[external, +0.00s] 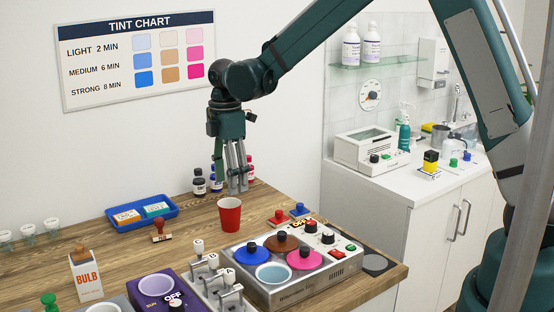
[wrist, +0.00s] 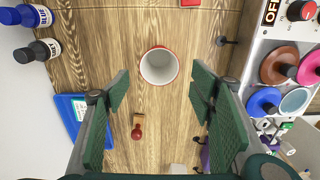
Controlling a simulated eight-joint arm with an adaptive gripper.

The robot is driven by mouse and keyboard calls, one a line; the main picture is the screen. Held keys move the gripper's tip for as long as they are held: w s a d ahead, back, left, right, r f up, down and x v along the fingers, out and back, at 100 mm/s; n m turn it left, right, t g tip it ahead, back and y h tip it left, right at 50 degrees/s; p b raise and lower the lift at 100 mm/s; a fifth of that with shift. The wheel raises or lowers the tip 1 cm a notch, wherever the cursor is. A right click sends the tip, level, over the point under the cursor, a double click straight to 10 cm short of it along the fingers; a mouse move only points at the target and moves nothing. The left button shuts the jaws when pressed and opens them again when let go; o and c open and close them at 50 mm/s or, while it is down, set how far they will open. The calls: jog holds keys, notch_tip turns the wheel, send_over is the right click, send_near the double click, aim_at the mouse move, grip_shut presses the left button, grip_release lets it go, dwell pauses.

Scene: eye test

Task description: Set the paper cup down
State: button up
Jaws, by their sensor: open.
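The red paper cup (external: 230,215) stands upright on the wooden table (external: 190,258) in the external view. The wrist view shows its white inside and red rim (wrist: 159,66) from above. My gripper (external: 236,187) is open and empty, pointing down just above the cup in the external view. In the wrist view my gripper's fingers (wrist: 160,92) are spread wide on either side, with the cup between and beyond them, apart from both.
The tint unit (external: 290,265) with coloured lids stands right of the cup. A blue tray (external: 142,215), a stamp (external: 159,231) and several bottles (external: 199,181) lie left and behind. Bare wood surrounds the cup.

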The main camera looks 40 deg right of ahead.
jog(key=s+d+r+m+t, duration=0.3)
jog(key=s+d+r+m, duration=0.5)
jog(key=s+d+r, duration=0.8)
jog(key=s+d+r+m+t, duration=0.1)
jog(key=s+d+m, duration=0.3)
jog(key=s, duration=0.6)
jog(key=s+d+r+m+t, duration=0.1)
jog(key=s+d+m+t, duration=0.2)
jog(key=s+m, duration=0.3)
jog(key=s, duration=0.4)
jog(key=shift+d+r, duration=0.25)
jog(key=shift+d, duration=0.15)
